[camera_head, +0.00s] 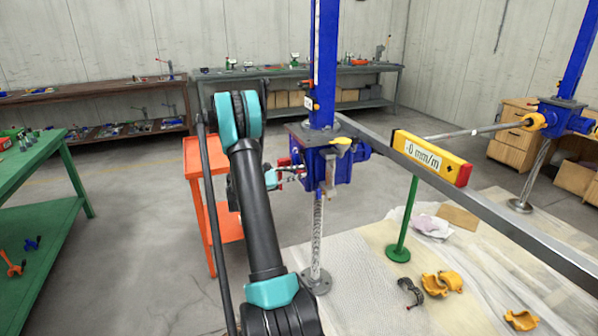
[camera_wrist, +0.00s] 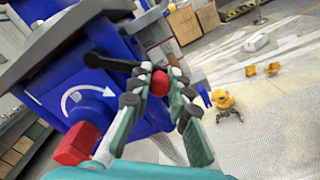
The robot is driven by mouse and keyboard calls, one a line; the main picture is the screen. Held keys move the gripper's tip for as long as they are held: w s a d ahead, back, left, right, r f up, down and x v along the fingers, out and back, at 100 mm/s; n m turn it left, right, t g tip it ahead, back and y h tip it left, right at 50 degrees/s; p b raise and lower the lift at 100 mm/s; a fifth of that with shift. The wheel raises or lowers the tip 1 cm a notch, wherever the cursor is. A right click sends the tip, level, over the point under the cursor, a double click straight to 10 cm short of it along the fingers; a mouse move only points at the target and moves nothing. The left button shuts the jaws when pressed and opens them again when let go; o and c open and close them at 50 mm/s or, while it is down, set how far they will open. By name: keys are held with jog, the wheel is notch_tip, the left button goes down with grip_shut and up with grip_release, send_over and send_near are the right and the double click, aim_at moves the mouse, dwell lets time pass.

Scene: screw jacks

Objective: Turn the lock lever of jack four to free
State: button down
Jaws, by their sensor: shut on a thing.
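The blue screw jack (camera_head: 328,168) stands at centre on its threaded spindle; its number cannot be read. In the wrist view its blue housing (camera_wrist: 62,92) fills the left side. The lock lever (camera_wrist: 108,62) is a black bar on that housing, with a red ball knob (camera_wrist: 159,83) at its end. My gripper (camera_wrist: 158,88) is shut on the red knob, one finger on each side, partly hiding it. In the head view my gripper (camera_head: 291,174) is at the jack's left side, and the lever is too small to make out.
A white curved arrow (camera_wrist: 85,98) and a red block (camera_wrist: 76,144) are on the housing. A grey beam (camera_head: 500,215) carries a yellow level reading -0 mm/m (camera_head: 432,158). An orange cart (camera_head: 212,190) stands left. Yellow clamps (camera_head: 442,283) lie on the sheet.

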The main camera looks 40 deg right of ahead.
jog(key=w+d+f+m, duration=0.1)
jog(key=w+f+m, duration=0.2)
jog(key=w+m, duration=0.3)
jog(key=shift+d+m, duration=0.2)
jog(key=shift+m, duration=1.7)
jog(key=shift+w+f, duration=0.1)
jog(key=shift+w, duration=0.05)
jog(key=c, duration=1.4)
grip_release()
jog(key=v, duration=1.2)
